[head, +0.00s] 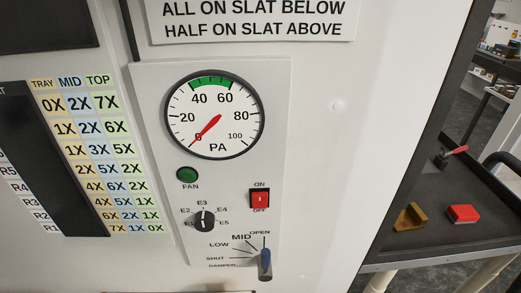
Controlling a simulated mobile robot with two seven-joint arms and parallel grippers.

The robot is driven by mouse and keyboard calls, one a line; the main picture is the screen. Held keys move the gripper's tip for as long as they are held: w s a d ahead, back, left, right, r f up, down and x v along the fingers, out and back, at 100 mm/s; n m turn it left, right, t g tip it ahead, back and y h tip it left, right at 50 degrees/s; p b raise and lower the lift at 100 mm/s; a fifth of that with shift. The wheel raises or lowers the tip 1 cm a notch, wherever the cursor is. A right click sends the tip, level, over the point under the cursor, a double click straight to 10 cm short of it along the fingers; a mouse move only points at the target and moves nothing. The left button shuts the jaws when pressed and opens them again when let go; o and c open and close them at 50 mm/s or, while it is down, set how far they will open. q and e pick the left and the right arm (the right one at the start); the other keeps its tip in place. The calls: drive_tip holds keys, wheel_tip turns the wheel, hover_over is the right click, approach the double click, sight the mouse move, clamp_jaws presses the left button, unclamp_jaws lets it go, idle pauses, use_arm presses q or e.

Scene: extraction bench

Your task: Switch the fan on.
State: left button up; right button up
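The fan's control panel (278,90) is on the white wall in the middle of the head view. A red rocker switch (260,199) sits on its right side, with ON printed above it and OFF below; I cannot tell surely which way it is tipped. A round green lamp (187,175) labelled FAN is to its left and looks dark. The PA gauge (213,115) above has its red needle at about 0. Neither gripper is in view.
Below the switch are a black E1 to E5 knob (204,219) and a blue-handled damper lever (265,262). A number chart (100,160) is at the left. At the right, a dark cart tray (440,240) holds a red block (463,213) and a brass-coloured piece (410,217).

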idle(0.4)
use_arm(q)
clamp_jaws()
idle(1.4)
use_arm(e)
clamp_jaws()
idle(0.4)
